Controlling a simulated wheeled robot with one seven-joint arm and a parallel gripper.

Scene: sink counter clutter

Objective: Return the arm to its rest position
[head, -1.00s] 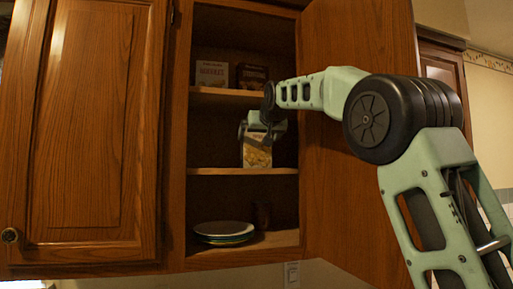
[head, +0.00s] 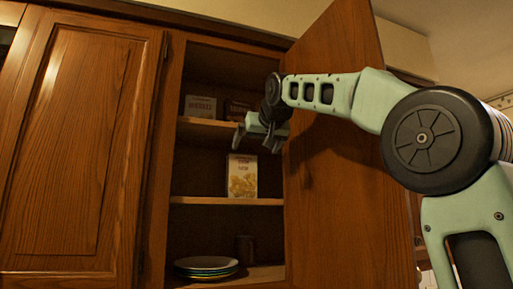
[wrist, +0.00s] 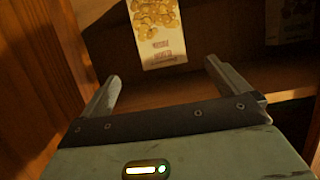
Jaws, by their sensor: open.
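My gripper (head: 257,141) is open and empty in front of the open cabinet, level with the upper shelf. In the wrist view its two fingers (wrist: 162,72) are spread, with nothing between them. A pale box with a yellow food picture (head: 242,178) stands upright on the middle shelf, below and apart from my gripper. The same box shows upside down in the wrist view (wrist: 157,30), beyond the fingertips.
The open cabinet door (head: 340,170) stands right of my gripper, close beside my forearm. A white box (head: 200,107) and a dark box (head: 237,109) are on the upper shelf. Stacked plates (head: 206,268) and a dark cup (head: 245,249) are on the bottom shelf. A closed door (head: 75,150) is at left.

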